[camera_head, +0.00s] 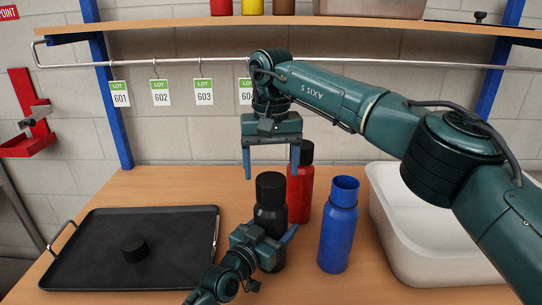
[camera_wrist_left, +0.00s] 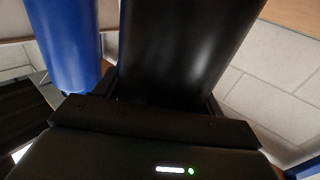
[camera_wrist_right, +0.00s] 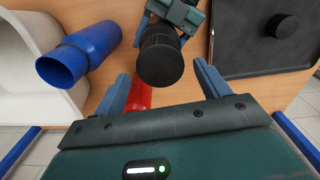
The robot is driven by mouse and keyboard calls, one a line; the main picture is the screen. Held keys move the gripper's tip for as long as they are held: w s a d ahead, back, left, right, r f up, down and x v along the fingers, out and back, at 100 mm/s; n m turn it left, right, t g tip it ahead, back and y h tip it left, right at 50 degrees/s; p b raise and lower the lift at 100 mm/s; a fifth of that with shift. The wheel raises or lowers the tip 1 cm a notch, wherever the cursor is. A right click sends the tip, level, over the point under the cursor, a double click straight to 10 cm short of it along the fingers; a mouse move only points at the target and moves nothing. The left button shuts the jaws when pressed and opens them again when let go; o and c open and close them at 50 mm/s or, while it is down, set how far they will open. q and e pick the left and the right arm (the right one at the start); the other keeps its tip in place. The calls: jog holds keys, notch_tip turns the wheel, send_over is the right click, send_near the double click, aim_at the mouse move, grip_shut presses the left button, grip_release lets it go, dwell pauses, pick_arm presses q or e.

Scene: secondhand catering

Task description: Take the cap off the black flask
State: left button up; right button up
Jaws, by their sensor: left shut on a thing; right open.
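The black flask (camera_head: 270,222) stands upright on the table with its ribbed black cap (camera_head: 270,187) on top. My left gripper (camera_head: 272,243) is shut around the flask's body, low down; the body fills the middle of the left wrist view (camera_wrist_left: 185,45). My right gripper (camera_head: 271,174) is open and empty, fingers pointing down, just above the cap and apart from it. In the right wrist view the cap (camera_wrist_right: 160,57) shows from above, beyond and between the open fingers.
A blue flask (camera_head: 338,235) with an open mouth stands right of the black one. A red flask (camera_head: 300,190) with a black top stands behind. A black tray (camera_head: 90,275) with a loose black cap (camera_head: 134,247) lies left; a white tub (camera_head: 400,235) stands right.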

aim_at(271, 179)
jog(key=m, duration=0.4)
jog(key=shift+r+m, duration=0.2)
jog(key=shift+m, duration=0.1)
jog(key=m, duration=0.4)
jog(key=shift+r, duration=0.2)
jog(key=m, duration=0.5)
jog(key=shift+r, duration=0.2)
jog(key=m, duration=0.4)
jog(key=shift+r, duration=0.2)
jog(key=m, duration=0.4)
jog(key=shift+r+m, duration=0.2)
jog(key=shift+m, duration=0.1)
jog(key=m, duration=0.4)
jog(key=shift+r, duration=0.2)
jog(key=m, duration=0.6)
jog(key=shift+r+m, duration=0.2)
jog(key=shift+m, duration=0.2)
jog(key=m, duration=0.4)
jog(key=shift+r, duration=0.15)
jog(key=shift+m, duration=0.3)
jog(key=shift+f, duration=4)
